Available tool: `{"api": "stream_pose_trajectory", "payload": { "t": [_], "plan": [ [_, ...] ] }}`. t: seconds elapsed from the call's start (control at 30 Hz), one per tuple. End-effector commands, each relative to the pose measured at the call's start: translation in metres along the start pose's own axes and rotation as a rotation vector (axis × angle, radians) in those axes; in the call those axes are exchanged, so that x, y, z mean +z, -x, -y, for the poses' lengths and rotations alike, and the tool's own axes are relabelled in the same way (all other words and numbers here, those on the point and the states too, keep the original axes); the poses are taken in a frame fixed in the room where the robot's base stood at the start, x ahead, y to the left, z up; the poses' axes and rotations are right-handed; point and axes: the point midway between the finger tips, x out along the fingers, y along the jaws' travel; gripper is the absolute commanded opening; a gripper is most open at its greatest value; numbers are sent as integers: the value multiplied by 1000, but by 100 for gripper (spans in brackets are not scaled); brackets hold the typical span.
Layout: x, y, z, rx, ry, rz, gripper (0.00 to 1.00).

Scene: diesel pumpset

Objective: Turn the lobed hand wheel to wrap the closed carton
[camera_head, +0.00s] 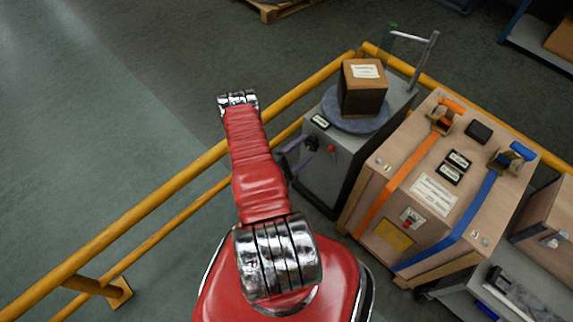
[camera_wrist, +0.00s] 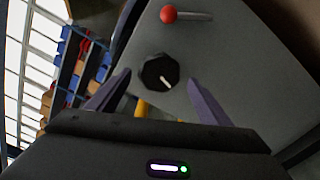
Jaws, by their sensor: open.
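The closed brown carton (camera_head: 360,98) with a white label sits upright on a blue-grey round turntable (camera_head: 337,112) on top of a grey cabinet (camera_head: 345,165). The black lobed hand wheel (camera_wrist: 160,70), with a white pointer mark, is on the cabinet's grey face in the wrist view. My gripper (camera_wrist: 160,79) is open, its two purple fingers on either side of the wheel with gaps showing. Whether the tips reach its depth is unclear. In the head view my gripper (camera_head: 302,155) is at the cabinet's left face, partly behind my red arm; I cannot make out the wheel there.
A red ball knob on a lever (camera_wrist: 169,14) is close beyond the wheel. A yellow railing (camera_head: 180,181) runs beside and behind the cabinet. A wooden crate (camera_head: 440,185) with orange and blue straps stands close on the right. The floor at left is clear.

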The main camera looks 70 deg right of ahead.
Motion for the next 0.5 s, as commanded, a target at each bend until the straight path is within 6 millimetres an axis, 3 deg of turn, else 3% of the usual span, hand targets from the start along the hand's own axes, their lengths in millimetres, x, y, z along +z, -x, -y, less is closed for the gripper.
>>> {"api": "stream_pose_trajectory", "payload": {
  "t": [0.5],
  "plan": [
    [-1, 68, 0, 1, 1, -3, 73]
  ]
}}
